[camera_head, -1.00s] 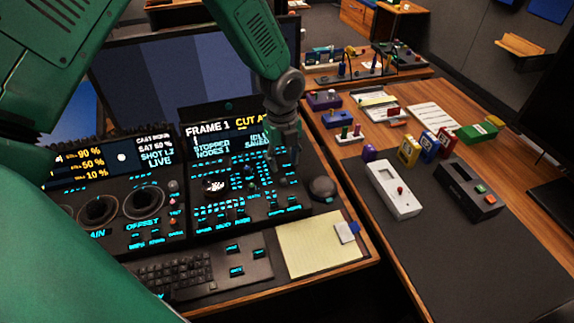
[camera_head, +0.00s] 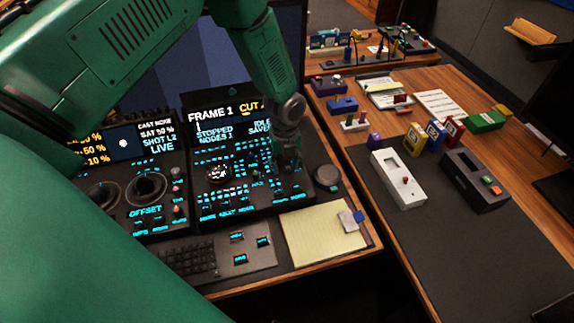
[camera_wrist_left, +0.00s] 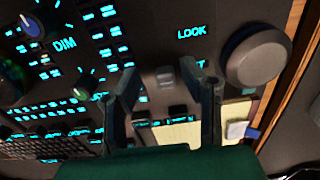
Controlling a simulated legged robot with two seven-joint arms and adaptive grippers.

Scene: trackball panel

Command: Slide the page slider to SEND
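My left gripper (camera_head: 287,160) is over the right part of the dark control panel (camera_head: 283,198), to the left of the round trackball (camera_head: 326,175). In the left wrist view my left gripper (camera_wrist_left: 166,88) is open, its two fingers spread apart. A small grey knob (camera_wrist_left: 166,77) shows between the fingers, below the lit word LOOK. It looks like a slider cap, but I cannot tell whether the fingers touch it. No SEND label is readable; a lit label beside the right finger is partly hidden. My right gripper is not in view.
The trackball (camera_wrist_left: 253,55) stands close to the right finger in the wrist view. A keyboard (camera_head: 190,262) and yellow notepad (camera_head: 320,232) lie in front of the panel. The right desk holds a white box (camera_head: 398,178) and a black box (camera_head: 475,181).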

